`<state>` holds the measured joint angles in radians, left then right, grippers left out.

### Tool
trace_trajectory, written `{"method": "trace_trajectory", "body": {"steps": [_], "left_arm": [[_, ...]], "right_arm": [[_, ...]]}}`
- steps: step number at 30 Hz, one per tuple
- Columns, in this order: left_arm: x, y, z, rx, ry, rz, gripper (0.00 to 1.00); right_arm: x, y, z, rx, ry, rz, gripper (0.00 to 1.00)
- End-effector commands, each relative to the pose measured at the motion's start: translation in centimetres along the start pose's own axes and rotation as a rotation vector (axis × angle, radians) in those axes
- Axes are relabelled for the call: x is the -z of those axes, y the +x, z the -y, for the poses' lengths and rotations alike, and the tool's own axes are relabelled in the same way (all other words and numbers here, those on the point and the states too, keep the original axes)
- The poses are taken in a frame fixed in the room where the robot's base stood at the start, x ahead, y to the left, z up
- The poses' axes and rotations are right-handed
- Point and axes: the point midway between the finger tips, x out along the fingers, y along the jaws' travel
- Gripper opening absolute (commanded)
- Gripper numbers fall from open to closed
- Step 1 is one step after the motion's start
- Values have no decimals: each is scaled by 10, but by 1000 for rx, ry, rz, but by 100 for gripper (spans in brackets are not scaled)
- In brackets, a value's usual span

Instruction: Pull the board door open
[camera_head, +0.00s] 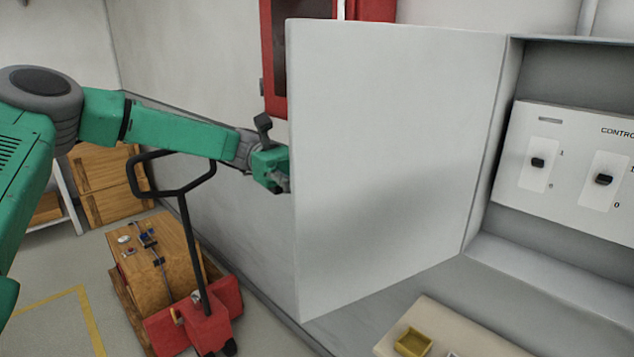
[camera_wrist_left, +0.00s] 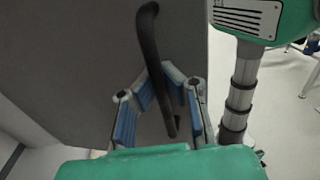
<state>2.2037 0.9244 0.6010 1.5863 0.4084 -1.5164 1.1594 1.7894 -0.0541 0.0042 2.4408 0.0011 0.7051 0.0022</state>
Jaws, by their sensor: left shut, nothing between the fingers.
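The board door (camera_head: 390,150) is a pale grey panel. It stands swung out wide from the control board (camera_head: 575,165), hinged along its right edge in the head view, so the switches inside show. Its outer face (camera_wrist_left: 70,70) fills much of the left wrist view, with a dark curved handle (camera_wrist_left: 155,60). My left gripper (camera_head: 280,170) is at the door's free left edge, partly hidden behind it. In the wrist view my left gripper (camera_wrist_left: 160,85) is shut, with its blue-padded fingers close by the handle; I cannot tell whether they touch it. My right gripper is out of view.
A red pallet truck (camera_head: 205,325) with a wooden crate (camera_head: 160,275) stands below the left arm. A red cabinet (camera_head: 275,60) hangs on the wall behind the door. A pale surface with a yellow tray (camera_head: 412,342) lies below the board.

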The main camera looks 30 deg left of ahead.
Motion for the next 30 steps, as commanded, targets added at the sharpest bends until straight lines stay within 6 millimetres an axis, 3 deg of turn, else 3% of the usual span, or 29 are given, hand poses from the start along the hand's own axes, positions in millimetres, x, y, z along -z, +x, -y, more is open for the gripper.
{"method": "trace_trajectory", "body": {"steps": [15, 16, 18, 19, 30], "left_arm": [[2, -9, 1, -11, 0, 3, 0], [2, -9, 1, -11, 0, 3, 3], [2, -10, 1, -11, 0, 3, 27], [2, -10, 1, -11, 1, 4, 31], [1, -15, 1, -13, 4, 6, 31]], "right_arm": [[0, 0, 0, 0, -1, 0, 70], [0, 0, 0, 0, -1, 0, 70], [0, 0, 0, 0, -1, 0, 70], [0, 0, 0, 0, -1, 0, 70], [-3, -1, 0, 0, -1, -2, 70]]}}
